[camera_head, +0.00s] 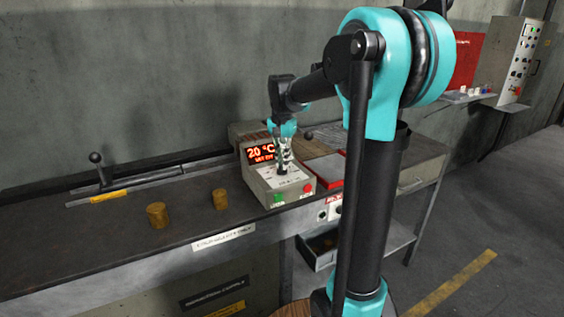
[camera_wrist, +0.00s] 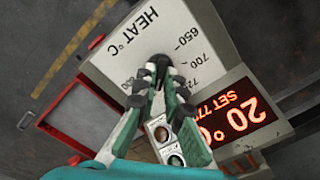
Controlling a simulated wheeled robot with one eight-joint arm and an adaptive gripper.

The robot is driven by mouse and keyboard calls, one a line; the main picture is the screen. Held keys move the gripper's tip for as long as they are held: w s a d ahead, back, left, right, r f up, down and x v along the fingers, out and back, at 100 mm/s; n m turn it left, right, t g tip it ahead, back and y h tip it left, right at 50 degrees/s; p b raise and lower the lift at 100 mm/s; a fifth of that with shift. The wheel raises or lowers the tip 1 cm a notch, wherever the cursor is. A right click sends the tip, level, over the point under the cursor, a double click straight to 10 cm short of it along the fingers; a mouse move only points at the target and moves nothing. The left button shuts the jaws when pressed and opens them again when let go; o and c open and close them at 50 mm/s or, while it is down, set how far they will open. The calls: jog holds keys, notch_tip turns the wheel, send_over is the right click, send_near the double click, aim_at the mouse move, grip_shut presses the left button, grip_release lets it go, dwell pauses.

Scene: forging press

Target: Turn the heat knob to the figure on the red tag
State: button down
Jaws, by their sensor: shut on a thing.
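The heat control box (camera_head: 268,185) stands on the bench with a lit red display (camera_head: 261,152) reading 20 °C. In the wrist view the display (camera_wrist: 238,120) also shows a "SET" line starting with 77; its last digit is unclear. The box top (camera_wrist: 115,60) is marked "HEAT °C", with 650 and 700 visible and other figures partly covered. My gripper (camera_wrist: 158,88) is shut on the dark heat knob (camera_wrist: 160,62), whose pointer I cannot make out. In the head view my gripper (camera_head: 283,168) is over the box top. I cannot identify the red tag or read its figure.
Green (camera_head: 278,198) and red (camera_head: 307,188) buttons are on the box front. A red-edged tray (camera_head: 332,171) lies right of the box. Two brassy cylinders (camera_head: 157,215) (camera_head: 220,199) and a black-knobbed lever (camera_head: 100,170) are left. The bench between them is clear.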

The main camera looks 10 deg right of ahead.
jog(key=n, duration=0.6)
dwell(0.6)
jog(key=c, duration=1.6)
grip_release()
notch_tip(320, 180, up, 12)
